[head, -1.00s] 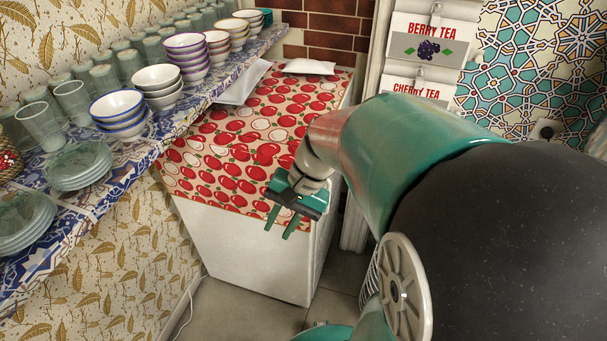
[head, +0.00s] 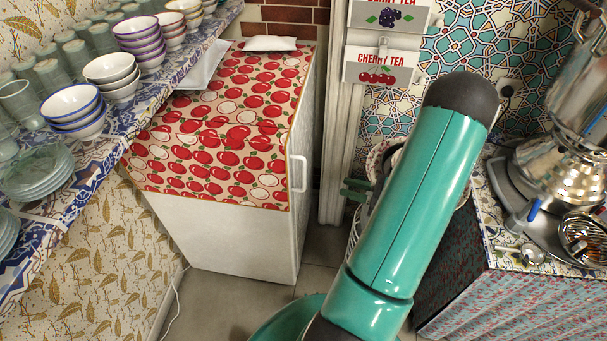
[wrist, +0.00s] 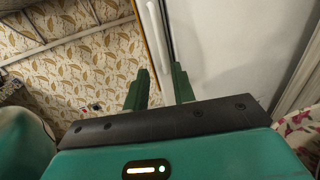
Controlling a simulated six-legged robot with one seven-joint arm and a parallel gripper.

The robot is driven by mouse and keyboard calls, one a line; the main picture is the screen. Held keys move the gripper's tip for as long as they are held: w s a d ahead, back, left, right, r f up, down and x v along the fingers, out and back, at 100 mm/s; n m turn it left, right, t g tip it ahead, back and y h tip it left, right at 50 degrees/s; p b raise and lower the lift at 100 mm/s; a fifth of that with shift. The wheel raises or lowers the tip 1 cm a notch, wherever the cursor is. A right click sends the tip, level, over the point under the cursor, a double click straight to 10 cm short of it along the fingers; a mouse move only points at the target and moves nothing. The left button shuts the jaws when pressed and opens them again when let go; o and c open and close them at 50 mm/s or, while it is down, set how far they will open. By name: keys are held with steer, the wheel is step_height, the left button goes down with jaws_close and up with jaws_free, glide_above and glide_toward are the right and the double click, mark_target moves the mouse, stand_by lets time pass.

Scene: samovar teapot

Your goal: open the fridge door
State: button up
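The white fridge (head: 235,240) stands against the left wall with a cloth of red tomatoes on top. Its door (head: 305,140) is the narrow right-hand face and looks shut. A white vertical handle (head: 297,173) sticks out near the door's upper part. My gripper (head: 356,189) is to the right of the handle, apart from it, partly hidden behind my arm. In the wrist view my gripper (wrist: 160,88) has its two green fingers apart with nothing between them. The door (wrist: 210,40) and the handle (wrist: 158,35) are beyond the fingertips.
A shelf (head: 130,150) with bowls, glasses and plates runs along the left wall. A counter (head: 500,250) with a metal samovar (head: 570,150) stands at the right. Tea boxes (head: 383,68) hang at the back. Bare floor (head: 225,300) lies in front of the fridge.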

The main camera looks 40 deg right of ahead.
mark_target(304, 188)
steer(key=x, duration=1.3)
steer(key=shift+w+a, duration=0.25)
steer(key=shift+w, duration=0.1)
jaws_close()
